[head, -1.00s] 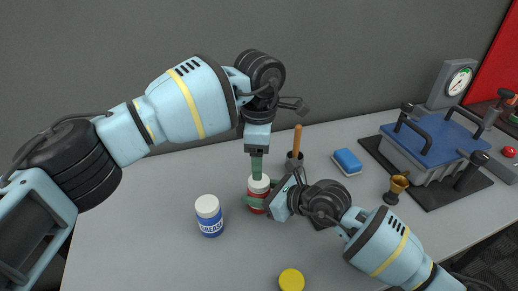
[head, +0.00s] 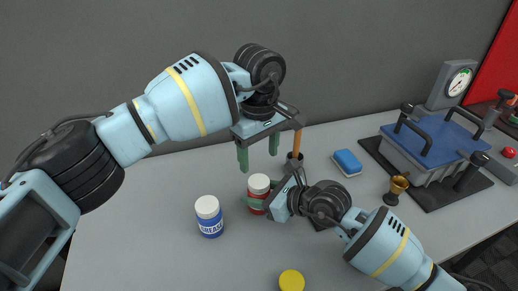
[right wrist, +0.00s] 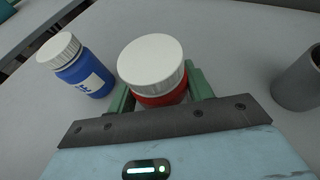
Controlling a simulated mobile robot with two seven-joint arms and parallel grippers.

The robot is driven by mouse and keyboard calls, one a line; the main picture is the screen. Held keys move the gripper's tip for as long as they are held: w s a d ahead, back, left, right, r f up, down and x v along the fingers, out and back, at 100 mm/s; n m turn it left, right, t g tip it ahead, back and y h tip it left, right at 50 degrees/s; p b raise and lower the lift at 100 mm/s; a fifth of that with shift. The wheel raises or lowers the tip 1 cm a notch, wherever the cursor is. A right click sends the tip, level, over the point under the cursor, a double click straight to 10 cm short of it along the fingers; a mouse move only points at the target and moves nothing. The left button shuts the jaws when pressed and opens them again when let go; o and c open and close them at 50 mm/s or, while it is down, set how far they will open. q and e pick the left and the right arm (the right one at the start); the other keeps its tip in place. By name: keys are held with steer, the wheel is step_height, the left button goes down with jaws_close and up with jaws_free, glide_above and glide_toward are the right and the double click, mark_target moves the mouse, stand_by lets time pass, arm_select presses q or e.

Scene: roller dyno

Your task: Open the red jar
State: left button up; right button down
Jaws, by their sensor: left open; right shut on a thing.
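The red jar (head: 256,202) stands upright on the table with its white lid (head: 259,183) on top. It also shows in the right wrist view (right wrist: 163,98), its lid (right wrist: 151,60) seated on it. My right gripper (head: 257,203) is shut on the jar's red body, a green finger on each side below the lid. My left gripper (head: 258,152) is above the jar, open and empty, its two green fingers pointing down and spread apart, clear of the lid.
A blue jar (head: 209,217) with a white lid stands left of the red jar. A yellow disc (head: 291,280) lies in front. A dark holder (head: 294,162) with a wooden-handled tool, a blue sponge (head: 347,162), a brass cup (head: 396,188) and a blue-topped machine (head: 433,143) are to the right.

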mark_target(259, 181)
arm_select(q)
steer(key=shift+f, duration=3.6)
steer(key=shift+c, duration=0.3)
steer(key=c, duration=1)
steer(key=n, duration=0.4)
steer(key=shift+n, duration=0.3)
steer(key=n, duration=0.3)
steer(key=shift+r, duration=0.1)
steer(key=n, duration=0.9)
